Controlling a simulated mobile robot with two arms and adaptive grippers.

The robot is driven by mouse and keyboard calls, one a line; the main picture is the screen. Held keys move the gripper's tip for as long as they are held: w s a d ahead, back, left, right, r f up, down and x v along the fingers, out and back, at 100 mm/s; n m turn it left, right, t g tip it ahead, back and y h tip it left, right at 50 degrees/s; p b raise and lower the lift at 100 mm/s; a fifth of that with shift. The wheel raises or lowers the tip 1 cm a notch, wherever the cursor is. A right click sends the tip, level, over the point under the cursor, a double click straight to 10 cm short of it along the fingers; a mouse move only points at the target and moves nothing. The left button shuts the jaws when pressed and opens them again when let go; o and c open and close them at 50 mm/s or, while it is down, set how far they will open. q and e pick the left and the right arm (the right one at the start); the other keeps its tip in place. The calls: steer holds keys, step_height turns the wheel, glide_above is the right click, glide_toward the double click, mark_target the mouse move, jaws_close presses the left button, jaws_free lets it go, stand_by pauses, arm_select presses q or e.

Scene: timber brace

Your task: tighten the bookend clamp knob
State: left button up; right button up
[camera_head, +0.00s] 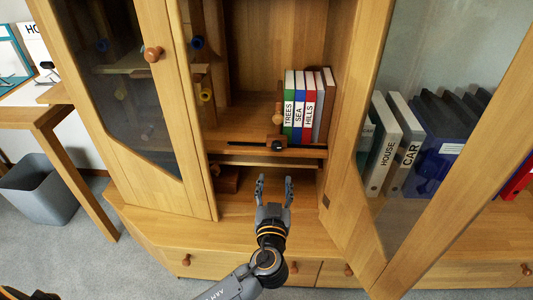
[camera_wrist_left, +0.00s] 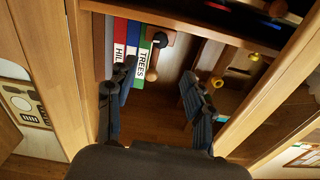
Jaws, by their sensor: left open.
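The bookend clamp (camera_head: 270,140) is a wooden block on a dark bar at the front of the shelf, against the left side of the books. Its dark round knob (camera_head: 277,145) faces forward; a dark knob also shows in the left wrist view (camera_wrist_left: 160,40) beside the books. A wooden rounded piece (camera_head: 277,119) rises above the block. The books marked TREES, SEA and HILLS (camera_head: 300,105) stand upright. My left gripper (camera_head: 275,182) is open and empty, below and in front of the knob, apart from it. My right gripper is not in view.
Wood-framed glass doors stand at the left (camera_head: 130,80) and right (camera_head: 410,190) of the opening. HOUSE and CAR binders (camera_head: 405,150) show through the right glass. A grey bin (camera_head: 40,190) stands at far left. The lower ledge around my gripper is mostly clear.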

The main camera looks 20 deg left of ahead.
mark_target(276, 148)
arm_select(q)
steer(key=x, duration=1.2)
steer(key=shift+f+b, duration=0.1)
steer(key=shift+b, duration=0.3)
steer(key=shift+w+a, duration=0.25)
steer(key=shift+w, duration=0.45)
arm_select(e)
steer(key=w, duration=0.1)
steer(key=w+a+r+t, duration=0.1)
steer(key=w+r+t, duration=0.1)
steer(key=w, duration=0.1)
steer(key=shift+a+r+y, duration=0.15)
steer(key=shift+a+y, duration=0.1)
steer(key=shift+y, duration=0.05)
arm_select(q)
jaws_close()
steer(key=shift+m, duration=0.6)
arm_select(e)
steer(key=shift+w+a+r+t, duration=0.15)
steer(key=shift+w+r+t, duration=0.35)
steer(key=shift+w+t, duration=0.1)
